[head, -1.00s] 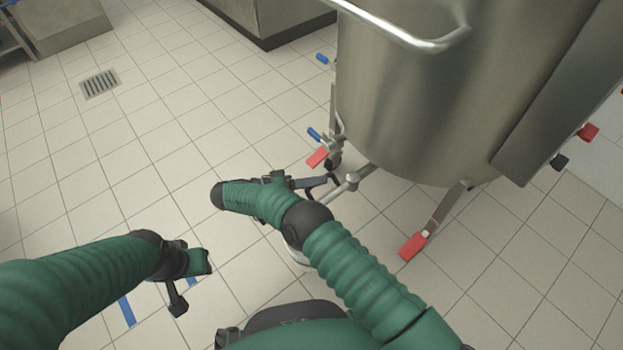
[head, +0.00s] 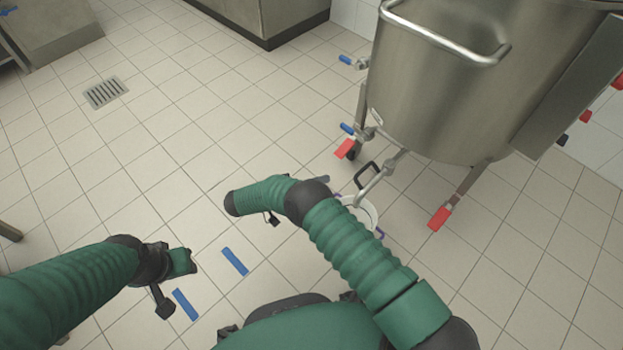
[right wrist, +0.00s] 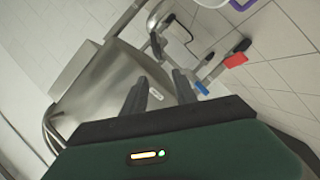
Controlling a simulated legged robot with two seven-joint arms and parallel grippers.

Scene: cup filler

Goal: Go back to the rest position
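My right gripper (right wrist: 160,88) shows in the right wrist view with its two dark fingers apart and nothing between them. In the head view my right arm bends at the elbow over the floor, and its gripper is mostly hidden behind the arm. My left gripper (head: 164,303) hangs low at the left in the head view, a small dark shape over the floor; its finger opening cannot be made out.
A large steel tank (head: 440,100) stands at the right on legs with red feet. Its outlet pipe (head: 372,187) has a black handle (head: 367,174). A white bucket (head: 366,213) with purple parts sits below, partly hidden by my arm. Blue floor strips (head: 235,261) lie between my arms. Left floor is clear.

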